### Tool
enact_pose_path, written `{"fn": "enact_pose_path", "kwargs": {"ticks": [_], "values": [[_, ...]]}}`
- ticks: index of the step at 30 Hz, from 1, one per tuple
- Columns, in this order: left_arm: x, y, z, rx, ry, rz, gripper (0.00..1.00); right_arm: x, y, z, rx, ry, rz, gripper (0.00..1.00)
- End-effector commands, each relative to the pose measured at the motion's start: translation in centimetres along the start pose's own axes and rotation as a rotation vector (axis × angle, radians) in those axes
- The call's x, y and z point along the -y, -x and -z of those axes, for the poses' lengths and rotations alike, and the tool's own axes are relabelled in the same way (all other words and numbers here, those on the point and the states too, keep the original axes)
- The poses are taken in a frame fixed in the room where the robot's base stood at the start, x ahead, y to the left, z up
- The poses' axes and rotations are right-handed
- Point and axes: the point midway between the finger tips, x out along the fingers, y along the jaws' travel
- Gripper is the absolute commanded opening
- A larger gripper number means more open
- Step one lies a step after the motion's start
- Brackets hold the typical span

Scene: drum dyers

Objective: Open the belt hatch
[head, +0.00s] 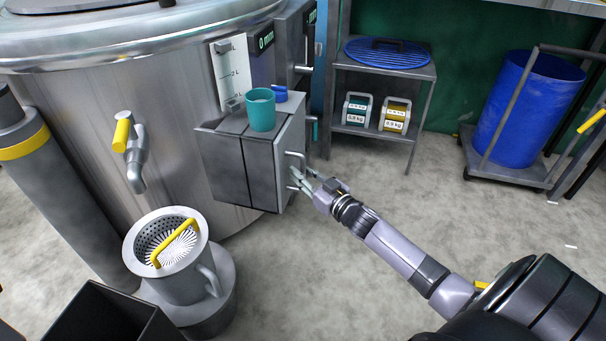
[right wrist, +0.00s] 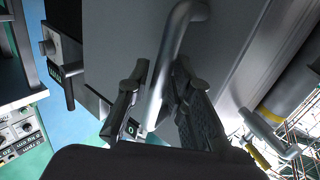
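The hatch is most likely the flat grey door (head: 289,150) on the right face of a grey box (head: 232,165) on the steel drum's side; it looks closed. Its bar handle (head: 297,158) stands out from the door. My right gripper (head: 306,181) is at the lower part of this handle. In the right wrist view the handle (right wrist: 172,55) runs between the two fingers of my right gripper (right wrist: 160,72), with the grey door panel (right wrist: 125,35) behind. The fingers are apart, with a narrow gap showing at the left one. My left gripper is out of view.
A teal cup (head: 261,110) and a blue item (head: 280,93) stand on top of the box. A strainer pot (head: 183,285) with a yellow handle stands below left. A metal shelf (head: 383,70) and a blue barrel (head: 522,110) on a cart are behind. The floor right of the box is clear.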

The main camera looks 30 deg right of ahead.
Motion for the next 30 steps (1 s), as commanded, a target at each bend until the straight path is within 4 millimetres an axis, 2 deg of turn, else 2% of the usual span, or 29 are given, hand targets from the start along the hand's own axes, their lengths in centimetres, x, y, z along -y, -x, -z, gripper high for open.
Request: {"fn": "enact_pose_path", "kwargs": {"ticks": [8,30], "values": [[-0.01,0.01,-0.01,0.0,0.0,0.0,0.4,0.01,0.02,-0.01,0.0,0.0,0.0,0.0],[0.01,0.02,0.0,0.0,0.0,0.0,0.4,-0.08,0.08,-0.02,0.0,0.001,0.009,0.0]]}}
